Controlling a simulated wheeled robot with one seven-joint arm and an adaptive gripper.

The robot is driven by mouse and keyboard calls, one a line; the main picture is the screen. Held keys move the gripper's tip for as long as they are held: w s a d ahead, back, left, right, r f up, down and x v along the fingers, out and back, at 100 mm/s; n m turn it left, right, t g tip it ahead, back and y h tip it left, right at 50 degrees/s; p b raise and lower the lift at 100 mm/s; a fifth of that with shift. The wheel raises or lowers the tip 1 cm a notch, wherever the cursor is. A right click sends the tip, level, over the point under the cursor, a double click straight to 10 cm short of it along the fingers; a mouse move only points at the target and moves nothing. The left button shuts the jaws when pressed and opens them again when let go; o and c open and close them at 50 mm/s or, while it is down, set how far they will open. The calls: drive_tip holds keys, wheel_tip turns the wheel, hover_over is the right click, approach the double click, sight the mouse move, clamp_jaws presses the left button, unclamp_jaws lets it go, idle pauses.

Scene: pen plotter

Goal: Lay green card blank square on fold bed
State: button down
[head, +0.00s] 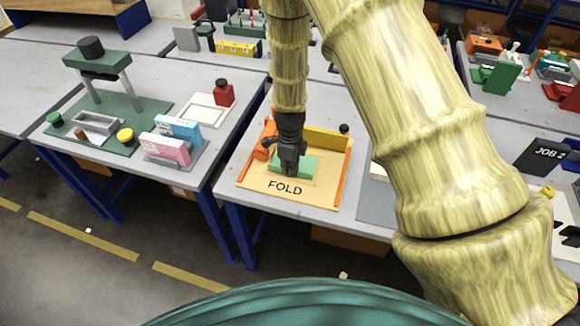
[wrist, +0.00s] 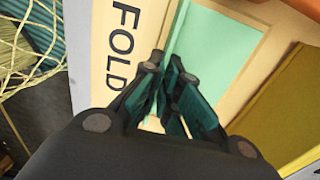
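The green card blank (head: 308,164) lies on the fold bed (head: 262,181), inside its paler panel, and looks flat. It also shows in the wrist view (wrist: 218,48), with a pale margin along its right side. My gripper (head: 288,171) points down at the card's left part and hides some of it. In the wrist view my gripper (wrist: 172,70) has its fingertips close together at the card's edge beside the FOLD lettering. A narrow gap shows between the fingers. I cannot tell whether they touch or pinch the card.
The bed has a yellow bar (head: 327,138) at the back, an orange strip (head: 342,184) on the right and an orange block (head: 262,150) on the left. A green stamping station (head: 112,110) stands on the left table.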

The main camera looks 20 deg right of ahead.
drive_tip(key=shift+f, duration=0.2)
drive_tip(key=c, duration=1.6)
unclamp_jaws()
drive_tip(key=shift+c, duration=0.2)
drive_tip(key=shift+r, duration=0.15)
wheel_tip(320, 180, up, 12)
drive_tip(key=b, duration=0.3)
